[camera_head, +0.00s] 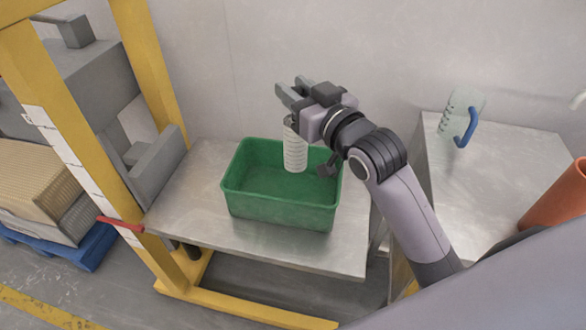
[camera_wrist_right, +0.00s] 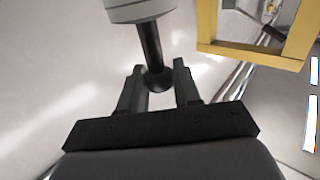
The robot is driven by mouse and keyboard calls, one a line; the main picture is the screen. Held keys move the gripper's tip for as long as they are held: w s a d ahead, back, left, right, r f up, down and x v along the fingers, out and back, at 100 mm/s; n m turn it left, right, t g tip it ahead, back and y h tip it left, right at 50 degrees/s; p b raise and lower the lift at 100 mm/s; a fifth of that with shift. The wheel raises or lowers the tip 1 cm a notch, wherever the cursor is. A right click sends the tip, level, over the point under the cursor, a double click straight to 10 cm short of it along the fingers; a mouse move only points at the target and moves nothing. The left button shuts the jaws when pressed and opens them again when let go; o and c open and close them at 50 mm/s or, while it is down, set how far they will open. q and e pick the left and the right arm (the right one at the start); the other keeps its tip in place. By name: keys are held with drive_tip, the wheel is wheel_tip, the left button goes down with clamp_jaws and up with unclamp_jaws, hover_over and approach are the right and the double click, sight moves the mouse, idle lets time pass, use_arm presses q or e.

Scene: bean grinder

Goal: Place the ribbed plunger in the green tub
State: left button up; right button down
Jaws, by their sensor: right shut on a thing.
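The ribbed plunger (camera_head: 295,150) is a pale, ringed cylinder. It hangs upright below my right gripper (camera_head: 292,100), over the green tub. In the right wrist view, the plunger shows as a pale disc (camera_wrist_right: 140,9) with a dark rod and a rounded knob. My right gripper (camera_wrist_right: 158,82) is shut on that knob end. The green tub (camera_head: 275,209) is a rectangular open container on a metal table. Its visible floor is bare. The plunger's lower end appears within the tub's outline; I cannot tell its exact height above the floor. My left gripper is not in view.
The metal table (camera_head: 190,215) has bare space left of the tub. A yellow frame (camera_head: 90,150) with a grey machine stands at left. A clear jug with a blue handle (camera_head: 466,128) and an orange cylinder (camera_head: 556,198) are on the right-hand surface. A wall is behind.

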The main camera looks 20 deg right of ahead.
sight(302, 161)
wheel_tip(302, 161, down, 15)
drive_tip(key=b, duration=0.3)
drive_tip(key=shift+r, duration=0.1)
drive_tip(key=shift+f, duration=0.2)
drive_tip(key=c, duration=0.8)
unclamp_jaws()
drive_tip(key=shift+r, duration=0.1)
drive_tip(key=shift+s+r, duration=0.1)
drive_tip(key=shift+s, duration=0.05)
drive_tip(key=v, duration=1.1)
drive_tip(key=shift+s+d+p, duration=0.1)
drive_tip(key=shift+s+p, duration=0.25)
drive_tip(key=shift+s, duration=0.05)
